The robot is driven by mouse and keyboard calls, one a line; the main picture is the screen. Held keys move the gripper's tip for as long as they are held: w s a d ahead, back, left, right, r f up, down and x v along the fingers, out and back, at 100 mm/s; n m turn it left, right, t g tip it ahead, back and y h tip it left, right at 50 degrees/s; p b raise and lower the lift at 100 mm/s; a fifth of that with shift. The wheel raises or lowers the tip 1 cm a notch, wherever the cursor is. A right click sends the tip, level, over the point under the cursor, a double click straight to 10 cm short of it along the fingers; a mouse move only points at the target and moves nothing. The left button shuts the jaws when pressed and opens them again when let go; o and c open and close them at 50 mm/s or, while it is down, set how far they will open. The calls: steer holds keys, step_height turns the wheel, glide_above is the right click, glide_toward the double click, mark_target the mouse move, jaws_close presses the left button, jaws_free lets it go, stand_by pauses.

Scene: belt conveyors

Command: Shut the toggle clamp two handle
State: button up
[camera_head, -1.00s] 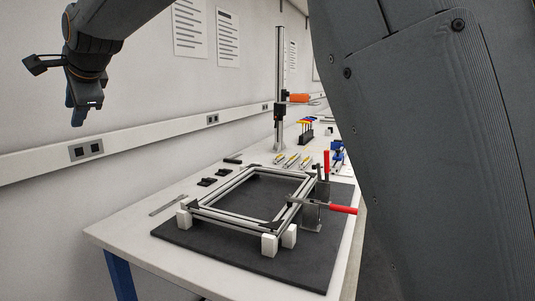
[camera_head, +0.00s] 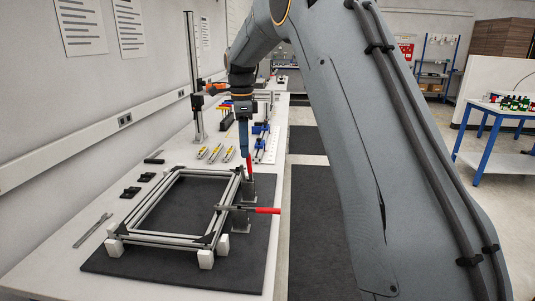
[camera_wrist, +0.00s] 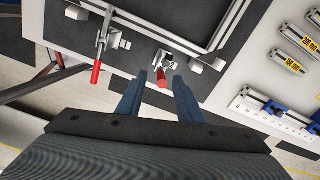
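Two toggle clamps with red handles stand at the right side of an aluminium frame (camera_head: 150,238). The farther clamp's red handle (camera_head: 249,166) points up, and its base is partly hidden. The nearer clamp's red handle (camera_head: 268,210) lies flat, pointing right. My gripper (camera_head: 246,151) is pointed down directly over the upright handle. In the wrist view my gripper (camera_wrist: 160,76) is open, with the upright red handle (camera_wrist: 162,79) between its fingers and gaps visible on both sides. The nearer clamp's handle (camera_wrist: 96,73) is to the left there, outside the fingers.
The frame rests on white blocks (camera_head: 206,259) on a dark mat (camera_head: 185,277). Behind are yellow-labelled profiles (camera_head: 215,153), blue parts (camera_head: 260,130) and a vertical post (camera_head: 194,80). Black brackets (camera_head: 131,192) lie left. Open floor lies right of the table.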

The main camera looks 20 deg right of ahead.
mark_target(250, 164)
steer(key=shift+d+r+m, duration=0.25)
steer(key=shift+d+m, duration=0.15)
steer(key=shift+d, duration=0.3)
steer(key=shift+d+f, duration=0.1)
steer(key=shift+f, duration=0.2)
steer(key=shift+f+p, duration=1.15)
steer(key=shift+f, duration=2.35)
